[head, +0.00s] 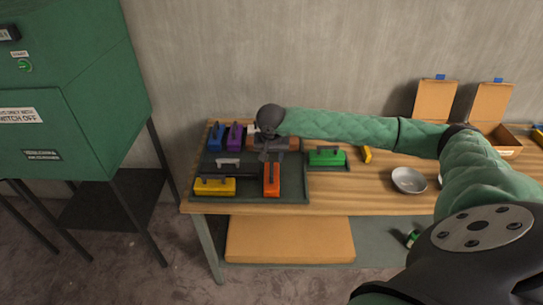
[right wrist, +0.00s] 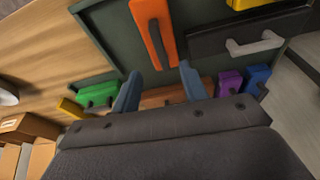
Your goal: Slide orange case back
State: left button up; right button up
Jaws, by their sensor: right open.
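The orange case (head: 272,187), a long block with a dark handle, lies front to back in the dark tray (head: 293,180). It shows at the top of the right wrist view (right wrist: 146,20). My right gripper (head: 270,157) is above the tray, at the orange case's back end. In the right wrist view its two blue-grey fingers (right wrist: 160,71) are spread, with the case's end between or just beyond their tips. I cannot tell whether they touch it. The gripper partly hides a brown case (head: 292,143) behind. My left gripper is not in view.
The tray also holds yellow (head: 215,187), black (head: 220,172), purple (head: 234,136) and blue (head: 215,138) cases. A green case (head: 327,156) sits in the right-hand extension. A metal bowl (head: 408,180) and open boxes (head: 500,140) stand right on the wooden table (head: 360,200).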

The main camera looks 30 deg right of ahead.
aim_at(272, 169)
jog(key=shift+f+n, duration=0.1)
jog(key=shift+n, duration=0.2)
jog(key=shift+w+f, duration=0.1)
jog(key=shift+f, duration=0.15)
jog(key=b+x, duration=0.1)
jog(key=x, duration=0.4)
jog(key=shift+w+f, duration=0.1)
jog(key=shift+f, duration=0.25)
jog(key=shift+w+d+f, duration=0.1)
jog(key=shift+d+f, duration=0.05)
jog(key=shift+f, duration=0.35)
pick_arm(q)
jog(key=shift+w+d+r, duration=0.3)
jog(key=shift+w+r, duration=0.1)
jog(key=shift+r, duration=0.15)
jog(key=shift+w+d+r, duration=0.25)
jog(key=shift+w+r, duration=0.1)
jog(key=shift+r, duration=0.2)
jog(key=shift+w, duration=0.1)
pick_arm(e)
jog(key=shift+c, duration=0.2)
